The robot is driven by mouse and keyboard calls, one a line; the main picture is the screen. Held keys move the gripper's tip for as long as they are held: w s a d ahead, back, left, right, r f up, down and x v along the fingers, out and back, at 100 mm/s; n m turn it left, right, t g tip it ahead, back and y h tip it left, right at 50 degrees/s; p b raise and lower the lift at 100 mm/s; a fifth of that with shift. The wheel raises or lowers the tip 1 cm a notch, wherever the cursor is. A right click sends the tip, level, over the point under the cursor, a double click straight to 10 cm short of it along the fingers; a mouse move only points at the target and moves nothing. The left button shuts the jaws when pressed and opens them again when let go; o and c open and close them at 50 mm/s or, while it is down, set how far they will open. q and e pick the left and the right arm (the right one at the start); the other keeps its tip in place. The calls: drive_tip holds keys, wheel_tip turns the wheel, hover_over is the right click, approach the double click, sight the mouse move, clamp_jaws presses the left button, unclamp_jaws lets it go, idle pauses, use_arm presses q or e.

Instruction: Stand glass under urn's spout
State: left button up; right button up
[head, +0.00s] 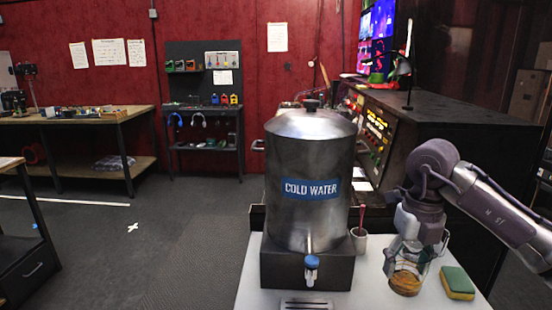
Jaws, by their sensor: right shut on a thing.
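The metal urn (309,215) with a blue "COLD WATER" label stands on a black base on the white counter. Its spout has a blue tap (311,263) on the front, above a dark slotted drip tray (306,304) at the bottom edge of the view. My right gripper (410,262) points down and is shut on the glass (406,283), which is to the right of the urn, over the counter. The glass is partly hidden by the fingers and looks amber at its bottom. Whether it touches the counter I cannot tell. My left gripper is not in view.
A green and yellow sponge (457,282) lies just right of the glass. A white cup (359,240) with a reddish stick in it stands between the urn and my right gripper, further back. The white counter (372,290) is bare between the urn base and the glass.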

drive_tip(key=shift+s+f+n, duration=0.1)
drive_tip(key=shift+f+n, duration=0.1)
drive_tip(key=shift+n, duration=0.3)
drive_tip(key=n, duration=0.1)
drive_tip(key=s+f+n, duration=0.1)
drive_tip(key=n, duration=0.1)
drive_tip(key=shift+s+a+f+n, duration=0.1)
drive_tip(key=shift+s+a+n, duration=0.2)
drive_tip(key=shift+a, duration=0.05)
drive_tip(key=s+a+f+n, duration=0.1)
drive_tip(key=s+f+n, duration=0.2)
drive_tip(key=n, duration=0.7)
drive_tip(key=s+a+f+n, duration=0.2)
drive_tip(key=s+f+n, duration=0.2)
drive_tip(key=n, duration=0.6)
drive_tip(key=s+a+f+n+p, duration=0.1)
drive_tip(key=s+a+f+n, duration=0.1)
drive_tip(key=s+f+n, duration=0.2)
drive_tip(key=shift+s+n, duration=1.5)
drive_tip(key=shift+n, duration=1.8)
drive_tip(key=shift+a, duration=0.15)
